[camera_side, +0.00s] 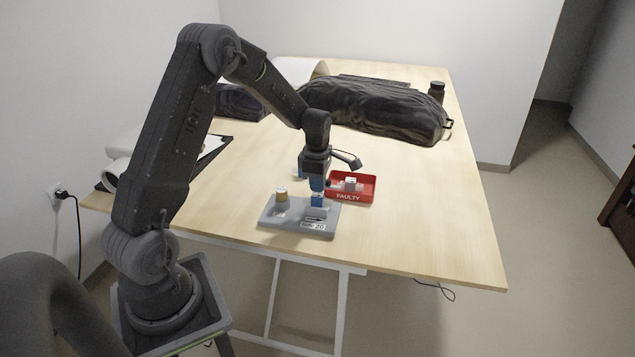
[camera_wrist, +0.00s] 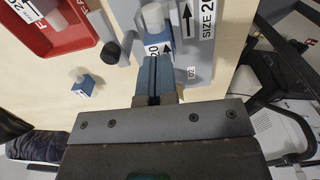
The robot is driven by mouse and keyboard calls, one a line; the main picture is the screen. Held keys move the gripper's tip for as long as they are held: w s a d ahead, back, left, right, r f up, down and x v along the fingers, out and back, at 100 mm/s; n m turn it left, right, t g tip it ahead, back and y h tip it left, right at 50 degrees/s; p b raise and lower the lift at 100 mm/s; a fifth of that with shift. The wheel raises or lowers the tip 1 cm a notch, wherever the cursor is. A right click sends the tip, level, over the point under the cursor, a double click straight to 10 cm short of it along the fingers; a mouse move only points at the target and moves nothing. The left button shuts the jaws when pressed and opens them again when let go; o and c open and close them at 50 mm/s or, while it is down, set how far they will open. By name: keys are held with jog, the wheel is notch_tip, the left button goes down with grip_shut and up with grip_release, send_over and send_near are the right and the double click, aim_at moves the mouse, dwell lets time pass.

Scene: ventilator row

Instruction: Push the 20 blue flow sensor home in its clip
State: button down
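The grey clip board (camera_side: 270,218) lies on the table with a "SIZE 20" label on its front; it also shows in the wrist view (camera_wrist: 198,72). The blue flow sensor (camera_side: 317,201) sits on its right part. In the wrist view the sensor shows its white "20" label (camera_wrist: 158,48) and pale cylinder end. My gripper (camera_side: 316,187) is right above the sensor, pointing down. In the wrist view its blue-grey fingers (camera_wrist: 154,62) are together with only a thin line between them, beside the sensor's label. I cannot tell whether they touch the sensor. The clip is mostly hidden.
A red "FAULTY" tray (camera_side: 366,184) with pale parts stands just behind the board. Another blue "20" sensor (camera_wrist: 84,84) lies loose on the table. A tan-topped part (camera_side: 281,194) sits on the board's left. A dark bag (camera_side: 380,108) lies further back. The right side is clear.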

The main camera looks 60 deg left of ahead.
aim_at(318, 194)
jog(key=shift+f, duration=0.7)
dwell(0.5)
jog(key=shift+r, duration=3.55)
